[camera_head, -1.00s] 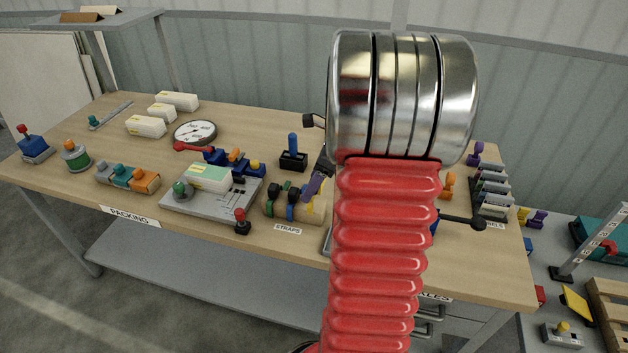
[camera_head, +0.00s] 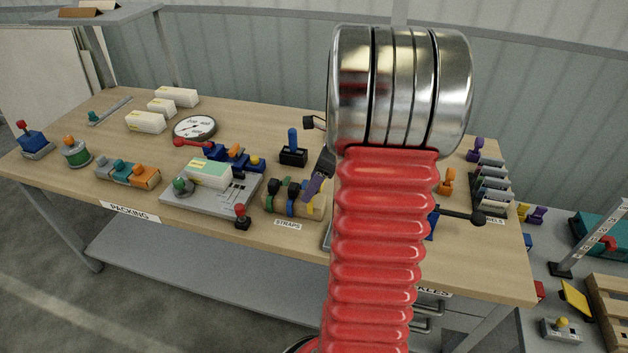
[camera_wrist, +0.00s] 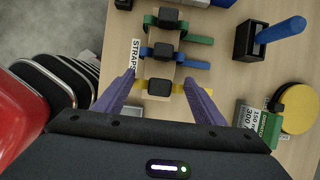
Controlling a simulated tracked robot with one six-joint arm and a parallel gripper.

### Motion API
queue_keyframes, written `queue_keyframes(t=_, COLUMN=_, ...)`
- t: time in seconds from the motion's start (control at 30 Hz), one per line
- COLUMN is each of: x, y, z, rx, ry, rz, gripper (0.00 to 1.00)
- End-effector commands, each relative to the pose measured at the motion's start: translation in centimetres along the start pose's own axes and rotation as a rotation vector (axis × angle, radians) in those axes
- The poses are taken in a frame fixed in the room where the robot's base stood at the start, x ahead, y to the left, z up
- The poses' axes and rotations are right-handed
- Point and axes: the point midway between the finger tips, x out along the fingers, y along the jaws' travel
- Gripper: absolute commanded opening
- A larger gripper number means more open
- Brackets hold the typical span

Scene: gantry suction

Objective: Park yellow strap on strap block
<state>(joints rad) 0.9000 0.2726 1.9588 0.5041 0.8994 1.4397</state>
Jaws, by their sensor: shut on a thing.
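The strap block (camera_head: 312,213) is a tan block near the table's front edge, above the STRAPS label (camera_head: 288,225). A green strap (camera_wrist: 186,36) and a blue strap (camera_wrist: 192,63) lie across it, each with a black buckle. The yellow strap (camera_wrist: 178,88), also with a black buckle (camera_wrist: 159,88), is at the block's near end in the wrist view. My gripper (camera_wrist: 160,80) has purple fingers, one on each side of the yellow strap, and is shut on it. Whether the strap touches the block is unclear. In the head view my arm hides part of this area.
A blue-handled black holder (camera_head: 293,156) stands behind the block. A grey plate (camera_head: 240,196) with a box and a black-and-red knob (camera_head: 242,217) stand to its left. In the wrist view a yellow disc (camera_wrist: 298,108) and a green box (camera_wrist: 262,122) are to the right.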

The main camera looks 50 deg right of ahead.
Motion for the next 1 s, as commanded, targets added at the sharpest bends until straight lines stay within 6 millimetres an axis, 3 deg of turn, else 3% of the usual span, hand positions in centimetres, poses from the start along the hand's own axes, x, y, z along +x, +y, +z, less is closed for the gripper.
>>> queue_keyframes(t=1.0, x=1.6, y=0.0, z=-0.7, rx=0.001, ry=0.0, rz=0.0, gripper=0.41)
